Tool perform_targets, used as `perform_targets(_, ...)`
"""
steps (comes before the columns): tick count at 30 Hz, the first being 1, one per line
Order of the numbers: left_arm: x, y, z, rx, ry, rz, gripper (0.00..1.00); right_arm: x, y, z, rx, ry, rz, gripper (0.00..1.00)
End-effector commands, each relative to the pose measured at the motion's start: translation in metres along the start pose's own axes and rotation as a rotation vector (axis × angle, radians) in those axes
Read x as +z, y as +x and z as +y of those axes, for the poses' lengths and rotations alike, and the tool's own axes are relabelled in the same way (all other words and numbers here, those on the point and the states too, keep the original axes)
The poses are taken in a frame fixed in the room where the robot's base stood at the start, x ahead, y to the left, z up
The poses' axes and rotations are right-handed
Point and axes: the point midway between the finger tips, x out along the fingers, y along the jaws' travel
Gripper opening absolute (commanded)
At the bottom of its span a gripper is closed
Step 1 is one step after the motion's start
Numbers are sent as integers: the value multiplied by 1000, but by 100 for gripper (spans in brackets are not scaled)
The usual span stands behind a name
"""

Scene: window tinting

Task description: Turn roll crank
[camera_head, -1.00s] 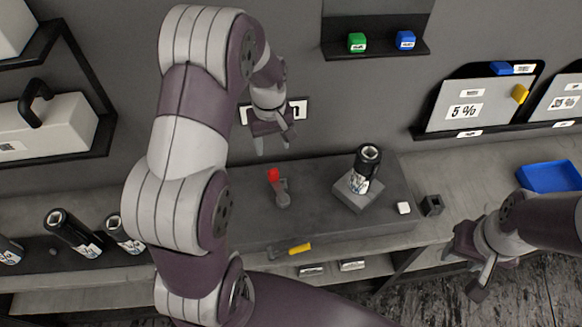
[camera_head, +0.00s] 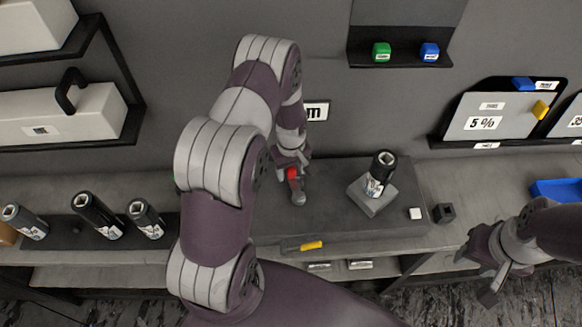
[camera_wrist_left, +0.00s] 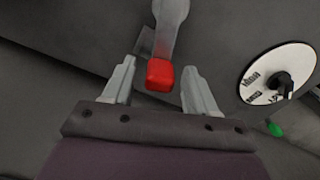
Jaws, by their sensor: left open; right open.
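The roll crank (camera_head: 298,192) is a grey lever with a red knob (camera_head: 292,174) at its end, standing on the dark bench block. My left gripper (camera_head: 291,170) is at the knob in the head view. In the left wrist view, the red knob (camera_wrist_left: 160,75) lies between the two open fingers (camera_wrist_left: 155,88), with gaps on both sides. The grey crank arm (camera_wrist_left: 170,25) runs away from the knob. My right gripper (camera_head: 490,275) is open and empty at the lower right, in front of the bench edge.
A dark roll (camera_head: 380,172) stands on a grey square base right of the crank. A white cube (camera_head: 415,213), a black block (camera_head: 443,212) and a yellow-handled tool (camera_head: 305,246) lie nearby. A white disc (camera_wrist_left: 277,73) shows in the wrist view.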

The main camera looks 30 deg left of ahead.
Motion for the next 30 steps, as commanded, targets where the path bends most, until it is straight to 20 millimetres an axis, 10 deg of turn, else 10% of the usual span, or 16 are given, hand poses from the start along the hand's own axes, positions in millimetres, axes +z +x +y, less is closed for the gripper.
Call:
perform_targets(3,0,0,0,0,0,0,51,0,0,0,0,0,0,43)
perform_targets(8,0,0,0,0,0,0,0,0,0,0,0,0,0,43)
perform_targets(30,2,1,20,1,312,2,0,2,19,0,0,0,0,43)
